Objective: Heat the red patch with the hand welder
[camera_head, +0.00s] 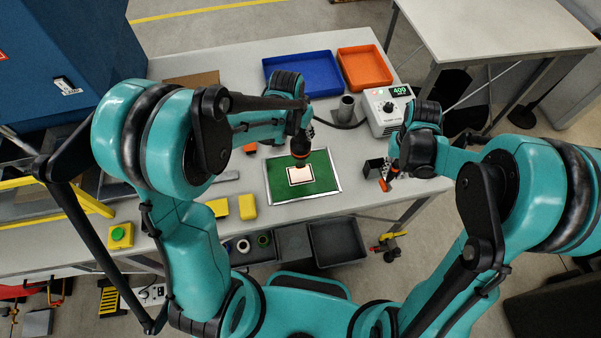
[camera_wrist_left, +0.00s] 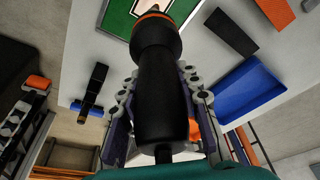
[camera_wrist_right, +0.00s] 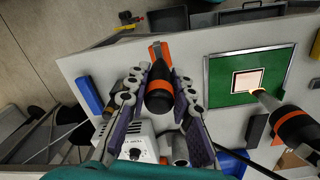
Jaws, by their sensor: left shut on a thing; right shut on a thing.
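The green board (camera_head: 320,178) lies in a metal frame on the table. On it is a pale, pinkish-white patch (camera_head: 299,174) inside a dark border; it also shows in the right wrist view (camera_wrist_right: 246,80). My left gripper (camera_head: 297,125) is shut on the black hand welder (camera_head: 299,146) with an orange ring, also in the left wrist view (camera_wrist_left: 158,90). The welder's nozzle is over the patch and bright at its tip; I cannot tell whether it touches. My right gripper (camera_wrist_right: 152,95) is shut on a black tool with an orange band (camera_wrist_right: 159,90), right of the board.
The control unit (camera_head: 389,107) showing 400 and a grey cup-like holder (camera_head: 346,108) stand behind the board. Blue (camera_head: 303,75) and orange (camera_head: 364,68) trays lie farther back. Yellow blocks (camera_head: 247,206) sit front left. A small dark block (camera_head: 373,168) is near my right gripper.

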